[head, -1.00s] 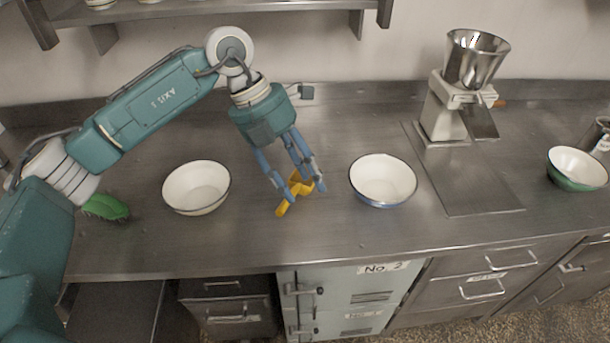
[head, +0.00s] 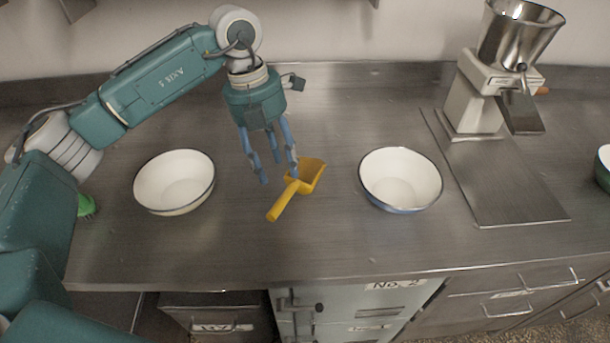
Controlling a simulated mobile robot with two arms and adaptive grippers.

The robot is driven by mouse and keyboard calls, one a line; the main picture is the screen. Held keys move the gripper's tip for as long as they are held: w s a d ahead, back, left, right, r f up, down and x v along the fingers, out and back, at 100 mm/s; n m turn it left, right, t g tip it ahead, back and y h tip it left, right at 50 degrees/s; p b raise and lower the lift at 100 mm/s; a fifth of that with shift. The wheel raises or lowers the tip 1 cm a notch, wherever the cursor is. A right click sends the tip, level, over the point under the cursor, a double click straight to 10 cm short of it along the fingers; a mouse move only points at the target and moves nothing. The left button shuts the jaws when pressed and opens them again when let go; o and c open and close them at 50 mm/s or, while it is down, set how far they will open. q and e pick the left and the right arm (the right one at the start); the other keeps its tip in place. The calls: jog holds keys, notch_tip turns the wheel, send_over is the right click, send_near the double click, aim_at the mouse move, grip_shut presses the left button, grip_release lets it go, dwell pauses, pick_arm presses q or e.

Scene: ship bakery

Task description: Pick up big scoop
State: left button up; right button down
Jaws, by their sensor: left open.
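The big scoop (head: 284,201) is yellow and lies on the steel counter between two white bowls. Its handle points down and left, toward the counter's front edge, and its bowl end is up and right. My left gripper (head: 278,178) hangs with blue fingers pointing down, just left of and above the scoop in the picture. Its fingers are apart and hold nothing. The right finger overlaps the scoop near where the handle meets the scoop's bowl; I cannot tell whether it touches. My right gripper is not in view.
A cream bowl (head: 174,182) stands left of the scoop and a blue-rimmed bowl (head: 400,180) right of it. A grinder (head: 485,95) with a steel hopper stands at the back right. A green brush (head: 86,206) is partly hidden by my arm. The counter front (head: 330,250) is clear.

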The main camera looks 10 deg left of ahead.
aim_at(285, 194)
pick_arm(q)
jog(key=f+p, duration=0.1)
jog(key=f, duration=0.1)
jog(key=s+d+f+p, duration=0.1)
jog(key=f, duration=0.3)
jog(key=shift+s+d+f+p, duration=0.2)
jog(key=shift+d+f+p, duration=0.1)
jog(key=shift+f+p, duration=0.1)
jog(key=shift+d+f, duration=0.1)
jog(key=shift+f, duration=0.55)
grip_shut()
